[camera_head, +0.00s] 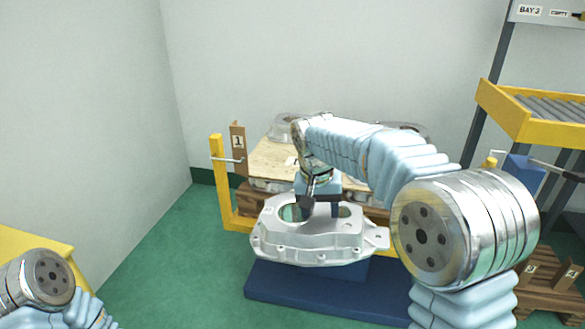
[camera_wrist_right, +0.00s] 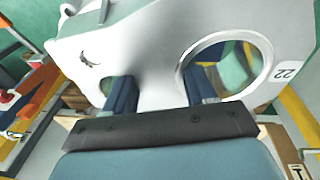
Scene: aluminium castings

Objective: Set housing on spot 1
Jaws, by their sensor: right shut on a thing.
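A silver-grey cast housing (camera_head: 310,245) hangs in my right gripper (camera_head: 319,208) near the middle of the head view. The gripper comes down from above and is shut on the housing's top, beside a round opening. In the right wrist view the two blue fingers of the right gripper (camera_wrist_right: 160,95) straddle a web of the housing (camera_wrist_right: 150,55), which carries a label 22. A wooden sign marked 1 (camera_head: 238,141) stands behind left, next to a pallet stack with a pale board (camera_head: 268,160). My left arm shows at the lower left; its gripper is out of view.
Other castings (camera_head: 290,126) lie on the stack behind, partly hidden by my right arm. A yellow post frame (camera_head: 218,180) stands at the stack's left. A yellow roller rack (camera_head: 530,115) is at right. Green floor is free at left.

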